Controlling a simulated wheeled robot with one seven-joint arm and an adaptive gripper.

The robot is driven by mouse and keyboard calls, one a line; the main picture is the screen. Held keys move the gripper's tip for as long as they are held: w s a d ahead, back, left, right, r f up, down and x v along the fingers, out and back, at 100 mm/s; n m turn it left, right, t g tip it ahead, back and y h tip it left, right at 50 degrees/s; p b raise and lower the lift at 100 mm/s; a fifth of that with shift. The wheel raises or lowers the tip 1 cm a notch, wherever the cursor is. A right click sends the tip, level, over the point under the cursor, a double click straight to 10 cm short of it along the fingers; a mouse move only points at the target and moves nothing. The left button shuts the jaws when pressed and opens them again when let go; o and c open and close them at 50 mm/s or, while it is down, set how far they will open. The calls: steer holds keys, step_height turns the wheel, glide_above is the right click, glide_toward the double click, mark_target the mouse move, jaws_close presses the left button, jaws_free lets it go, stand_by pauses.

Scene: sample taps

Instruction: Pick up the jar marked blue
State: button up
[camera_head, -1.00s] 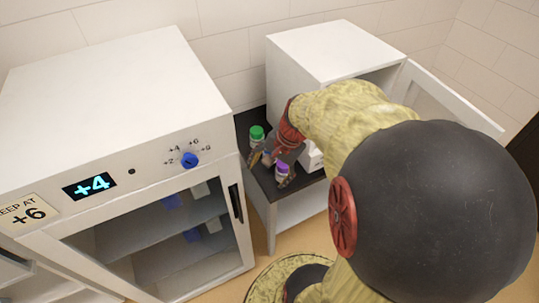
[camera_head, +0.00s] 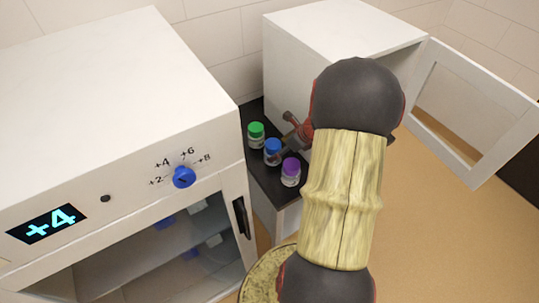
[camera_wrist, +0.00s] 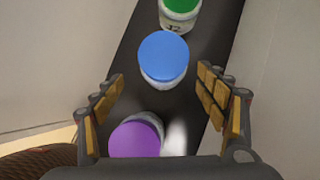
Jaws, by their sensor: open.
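The jar with the blue lid (camera_head: 272,151) stands upright on a narrow black-topped counter (camera_head: 253,116), between two other jars. In the wrist view the blue-lidded jar (camera_wrist: 163,59) is near the centre, ahead of and between the two fingers. My gripper (camera_wrist: 165,95) is open and empty. In the head view my gripper (camera_head: 292,140) is beside the blue-lidded jar on its right, partly hidden by my arm. A green-lidded jar (camera_head: 256,135) stands behind it and a purple-lidded jar (camera_head: 290,171) in front. The purple lid (camera_wrist: 136,140) lies low between the fingers in the wrist view.
A white cabinet (camera_head: 110,75) with a +4 display and a blue knob (camera_head: 184,177) stands to the left. A white box-shaped unit (camera_head: 335,40) with an open door (camera_head: 470,110) stands to the right. The counter between them is narrow.

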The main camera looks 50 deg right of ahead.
mark_target(266, 154)
steer(key=b+x, duration=0.1)
steer(key=x, duration=0.1)
steer(key=b+x, duration=0.1)
steer(key=x, duration=0.1)
steer(key=b+x, duration=0.1)
steer(key=x, duration=0.1)
steer(key=shift+w+d+f, duration=0.25)
steer(key=shift+d+f, duration=0.05)
steer(key=shift+f, duration=0.05)
steer(key=shift+c, duration=0.6)
steer(key=c, duration=1.3)
